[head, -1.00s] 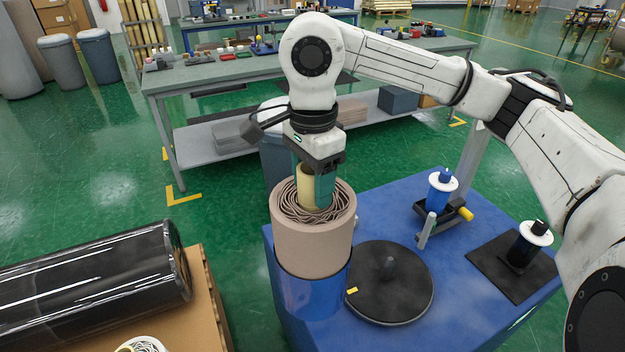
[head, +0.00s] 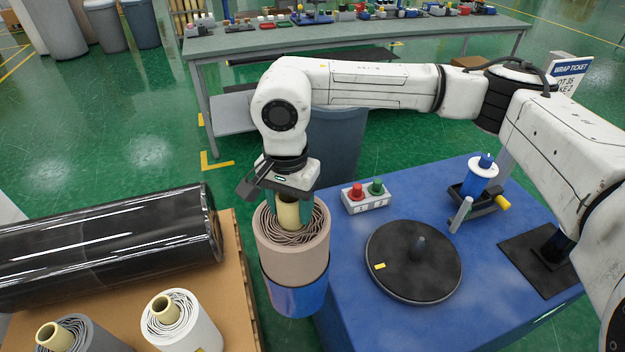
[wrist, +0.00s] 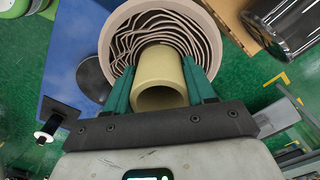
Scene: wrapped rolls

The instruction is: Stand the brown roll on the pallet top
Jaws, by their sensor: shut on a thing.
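The brown roll (head: 292,243) is upright, with a tan core and a shiny blue band round its lower part. My gripper (head: 290,212) is shut on the core (head: 287,213) from above. In the wrist view, the green fingers of my gripper (wrist: 161,78) sit on either side of the core (wrist: 160,80), inside the brown roll (wrist: 112,40). The roll hangs in the gap between the blue table and the pallet top (head: 232,285). The pallet top is a brown board at the lower left. The roll's underside is hidden.
A long black wrapped roll (head: 110,245) lies along the pallet's back. A white roll (head: 190,325) and a grey roll (head: 75,335) stand at its front. The blue table (head: 345,265) carries a black turntable (head: 412,270) and a button box (head: 366,197).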

